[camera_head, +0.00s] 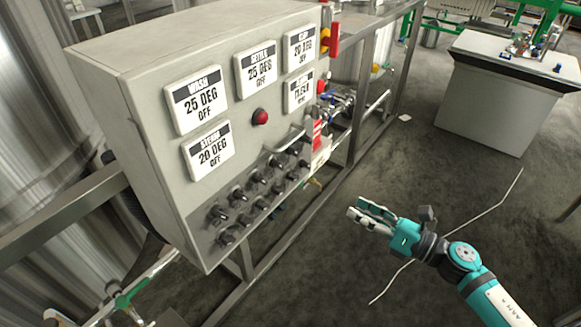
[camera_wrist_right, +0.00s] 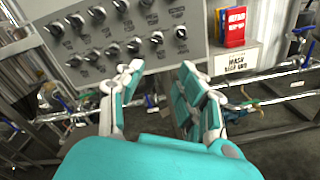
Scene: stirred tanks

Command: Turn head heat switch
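A grey control box (camera_head: 130,85) stands at the left of the head view, with two rows of black rotary switches (camera_head: 238,196) low on its slanted front. The switches also show in the right wrist view (camera_wrist_right: 112,49), above and beyond my fingers. Their labels are too small to read, so I cannot tell which one is the head heat switch. My right gripper (camera_head: 358,208) is to the right of the box, apart from it and empty. In the right wrist view its two fingers (camera_wrist_right: 160,76) are spread below the switch rows. My left gripper is not in view.
The box carries several displays, such as the wash display (camera_head: 197,100), and a red button (camera_head: 260,117). A red tag holder (camera_wrist_right: 232,25) and pipes with valves lie right of the switches. A grey cabinet (camera_head: 490,105) stands at the back right. Floor between is mostly clear.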

